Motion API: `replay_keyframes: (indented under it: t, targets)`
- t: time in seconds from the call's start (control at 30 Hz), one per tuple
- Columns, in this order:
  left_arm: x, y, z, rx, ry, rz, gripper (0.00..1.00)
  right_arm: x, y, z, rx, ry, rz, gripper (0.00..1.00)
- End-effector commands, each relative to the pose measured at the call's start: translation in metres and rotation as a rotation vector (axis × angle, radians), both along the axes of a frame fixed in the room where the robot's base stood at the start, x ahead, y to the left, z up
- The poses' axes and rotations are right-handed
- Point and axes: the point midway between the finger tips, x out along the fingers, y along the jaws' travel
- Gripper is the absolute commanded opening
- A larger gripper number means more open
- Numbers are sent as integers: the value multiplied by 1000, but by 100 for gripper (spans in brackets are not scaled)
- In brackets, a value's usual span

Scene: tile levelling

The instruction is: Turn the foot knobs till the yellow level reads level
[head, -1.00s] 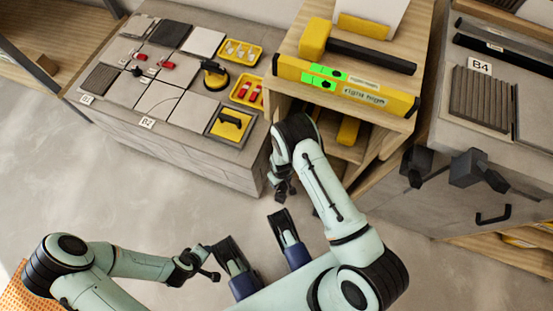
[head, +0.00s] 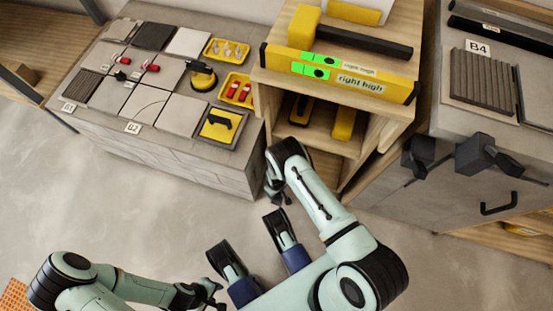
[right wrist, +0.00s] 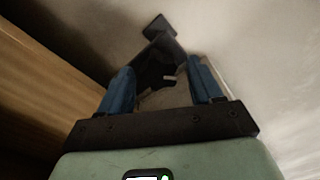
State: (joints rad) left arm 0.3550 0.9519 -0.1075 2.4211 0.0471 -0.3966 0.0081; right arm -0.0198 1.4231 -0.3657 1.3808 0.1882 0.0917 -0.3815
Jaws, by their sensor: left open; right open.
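The yellow level (head: 283,57) lies across the front of a wooden shelf unit's top. Its green displays each hold a dark bubble, and its label reads "right high". My right gripper shows in the right wrist view (right wrist: 162,80), open, with blue fingers apart. A dark shape shows between and beyond them; I cannot tell what it is. I cannot make out the foot knobs for certain.
A grey tile bench (head: 190,150) with tiles and yellow trays (head: 226,52) stands at left. A grey cabinet (head: 455,200) with black blocks (head: 476,153) and a handle stands at right. The wooden shelf unit (head: 372,128) is between them. Floor (head: 110,200) is clear in front.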

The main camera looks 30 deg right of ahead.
Motion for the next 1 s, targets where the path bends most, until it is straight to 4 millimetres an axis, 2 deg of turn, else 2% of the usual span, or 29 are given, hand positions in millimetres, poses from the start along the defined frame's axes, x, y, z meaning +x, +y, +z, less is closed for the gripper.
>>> replay_keyframes:
  t: [0.1, 0.13, 0.3, 0.8, 0.83, 0.9, 1.0]
  targets:
    - [0, 0, 0, 0, 0, 0, 43, 0, 0, 0, 0, 0, 0, 65]
    - [0, 0, 0, 0, 0, 0, 43, 0, 0, 0, 0, 0, 0, 61]
    - [0, 0, 0, -1, -2, -1, 43, 0, 0, 0, 0, 0, 0, 8]
    - [1, 0, 0, 0, -3, -2, 43, 0, 0, 1, 0, 1, -87, 9]
    - [1, 0, 0, 0, -3, -2, 43, 0, 0, 1, 0, 1, -87, 42]
    - [1, 0, 0, 0, -3, -2, 43, 0, 0, 1, 0, 1, -86, 65]
    - [1, 0, 0, 0, -3, -2, 43, 0, 0, 1, 0, 1, -86, 65]
